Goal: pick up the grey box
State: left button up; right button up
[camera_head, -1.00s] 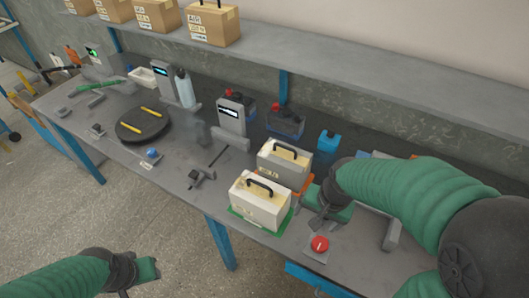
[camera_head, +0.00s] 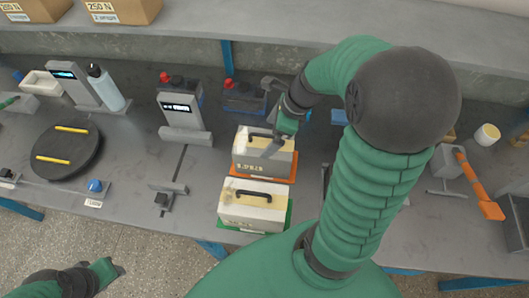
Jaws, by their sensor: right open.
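The grey box (camera_head: 282,164) has a dark handle on top and stands on an orange mat (camera_head: 292,173) on the bench. Behind and above its right side is my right gripper (camera_head: 270,117), open, with its jaws spread and nothing between them. The near jaw overlaps the box's top beside the handle; I cannot tell whether it touches. My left gripper (camera_head: 108,268) is low at the left, over the floor in front of the bench, far from the box. I cannot make out its jaw opening.
A cream box (camera_head: 252,210) with a black handle stands on a green mat (camera_head: 288,222) just in front of the grey box. A grey device with a display (camera_head: 181,110) stands to the left. A black round plate (camera_head: 68,150) lies farther left. An orange-handled tool (camera_head: 478,185) is at right.

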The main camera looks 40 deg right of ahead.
aim_at(267, 142)
jog(key=shift+w+a+f, duration=0.3)
jog(key=shift+a+f, duration=0.45)
jog(key=shift+f, duration=0.15)
notch_tip(267, 142, down, 4)
jog(key=shift+f+b, duration=0.1)
jog(key=shift+b, duration=0.8)
jog(key=shift+w+d+f, duration=0.1)
jog(key=shift+w+f, duration=0.1)
jog(key=shift+f, duration=0.1)
jog(key=shift+d, duration=0.15)
jog(key=shift+a+r, duration=0.15)
jog(key=shift+a, duration=0.25)
jog(key=c, duration=0.7)
jog(key=shift+d, duration=0.1)
jog(key=c, duration=0.9)
pick_arm(q)
jog(key=shift+a+f, duration=0.25)
jog(key=shift+f, duration=0.8)
pick_arm(e)
jog(key=shift+w+d, duration=0.1)
jog(key=shift+c, duration=1)
